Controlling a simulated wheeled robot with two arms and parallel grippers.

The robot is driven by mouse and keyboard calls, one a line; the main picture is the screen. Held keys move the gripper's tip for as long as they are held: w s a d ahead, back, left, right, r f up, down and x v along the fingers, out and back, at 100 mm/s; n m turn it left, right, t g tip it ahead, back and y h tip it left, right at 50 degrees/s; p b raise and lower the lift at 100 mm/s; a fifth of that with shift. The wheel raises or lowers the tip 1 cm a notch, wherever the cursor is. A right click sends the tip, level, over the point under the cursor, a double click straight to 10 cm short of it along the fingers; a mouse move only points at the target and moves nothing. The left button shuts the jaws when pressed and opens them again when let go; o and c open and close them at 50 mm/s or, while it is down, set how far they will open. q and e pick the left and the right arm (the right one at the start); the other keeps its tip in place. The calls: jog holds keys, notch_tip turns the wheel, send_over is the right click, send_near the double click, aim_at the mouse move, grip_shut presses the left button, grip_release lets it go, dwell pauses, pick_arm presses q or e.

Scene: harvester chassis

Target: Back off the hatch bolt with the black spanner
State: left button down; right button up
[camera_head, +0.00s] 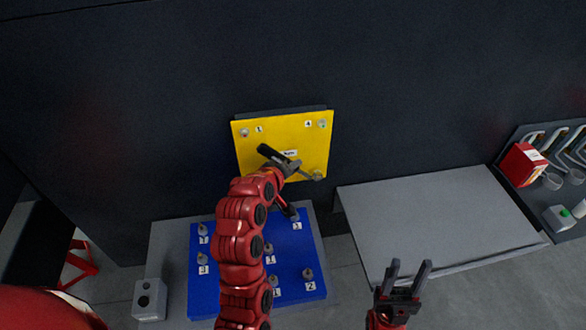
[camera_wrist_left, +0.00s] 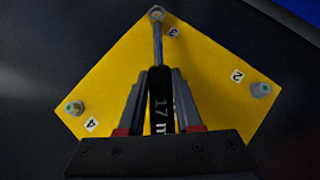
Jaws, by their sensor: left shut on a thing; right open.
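The yellow hatch plate (camera_head: 256,160) stands on the dark chassis wall, with numbered labels beside its bolts. My left gripper (camera_wrist_left: 160,72) is shut on the black spanner (camera_wrist_left: 160,105), whose handle reads "17 m". In the head view the spanner's shaft (camera_head: 304,172) points to the lower right corner bolt (camera_head: 317,177). In the left wrist view the spanner's head meets this bolt (camera_wrist_left: 157,13) beside label 3; how fully it is seated, I cannot tell. My right gripper (camera_head: 403,275) is open and empty.
A blue panel (camera_head: 300,258) with several numbered bolts lies below the hatch, partly behind my left arm. A bare grey surface (camera_head: 440,215) is to its right. A tool board with spanners (camera_head: 572,140) and a red box (camera_head: 522,165) is at far right. A grey box (camera_head: 150,299) sits lower left.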

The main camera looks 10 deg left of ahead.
pick_arm(q)
jog(key=shift+r, duration=0.1)
jog(key=shift+a+f+h+b, duration=0.15)
jog(key=shift+f+h+b, duration=0.15)
jog(key=shift+f+b, duration=0.35)
jog(key=b, duration=0.2)
jog(key=a+f+n+t+h+b, duration=0.1)
jog(key=b, duration=0.1)
jog(key=shift+s+a+f+b, duration=0.1)
jog(key=shift+s+a+b, duration=0.2)
jog(key=shift+b, duration=0.1)
